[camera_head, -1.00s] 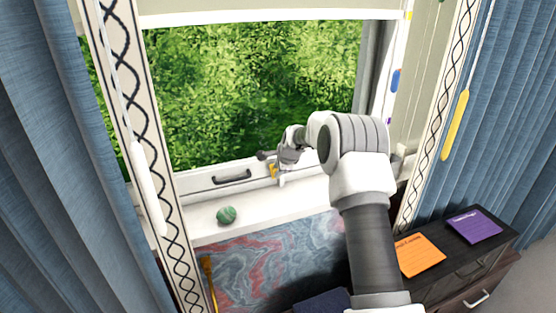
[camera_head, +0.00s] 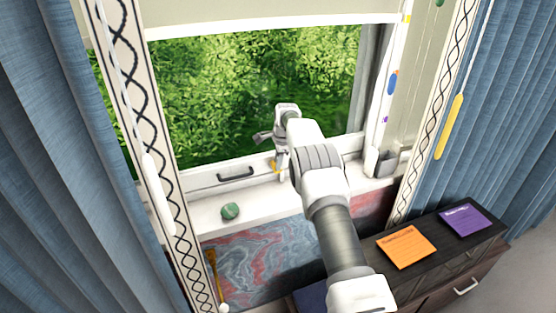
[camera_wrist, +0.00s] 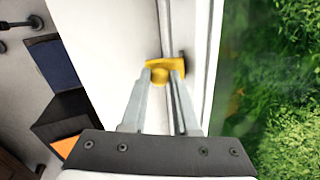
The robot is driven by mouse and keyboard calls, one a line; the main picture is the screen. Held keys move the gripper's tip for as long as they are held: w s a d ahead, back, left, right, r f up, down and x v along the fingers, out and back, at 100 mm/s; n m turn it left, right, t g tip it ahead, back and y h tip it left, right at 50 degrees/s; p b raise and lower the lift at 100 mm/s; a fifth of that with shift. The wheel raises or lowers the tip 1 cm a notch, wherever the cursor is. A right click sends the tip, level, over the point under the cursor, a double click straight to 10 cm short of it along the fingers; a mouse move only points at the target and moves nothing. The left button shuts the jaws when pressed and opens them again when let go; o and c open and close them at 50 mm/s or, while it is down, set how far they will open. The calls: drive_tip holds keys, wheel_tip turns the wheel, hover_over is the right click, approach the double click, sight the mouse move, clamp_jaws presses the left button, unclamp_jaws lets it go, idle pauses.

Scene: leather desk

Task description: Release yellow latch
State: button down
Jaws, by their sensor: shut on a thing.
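The yellow latch (camera_wrist: 161,70) is on the white window frame at the sill. In the wrist view it sits between my two fingertips, with its wider plate showing just beyond them. My gripper (camera_wrist: 163,76) is shut on the latch. In the head view the yellow of the latch (camera_head: 275,166) shows only as a small patch on the lower window rail, beside my gripper (camera_head: 279,168). My wrist and arm hide part of the rail to the right of it.
A dark handle (camera_head: 236,175) is on the lower rail left of the latch. A green ball (camera_head: 230,211) rests on the white sill (camera_head: 262,203). Orange (camera_head: 406,247) and purple (camera_head: 463,220) notes lie on the dark cabinet at right. Blue curtains (camera_head: 500,110) flank the window.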

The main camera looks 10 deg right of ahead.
drive_tip(key=shift+w+a+r+p, duration=0.2)
drive_tip(key=shift+a+r+p, duration=0.05)
drive_tip(key=shift+a+p, duration=0.1)
idle(0.5)
drive_tip(key=c, duration=0.7)
unclamp_jaws()
drive_tip(key=shift+s+d+f+g, duration=0.1)
drive_tip(key=shift+g, duration=0.2)
drive_tip(key=shift+r, duration=0.25)
drive_tip(key=b+v, duration=0.2)
drive_tip(key=v, duration=1.5)
drive_tip(key=shift+f, duration=0.1)
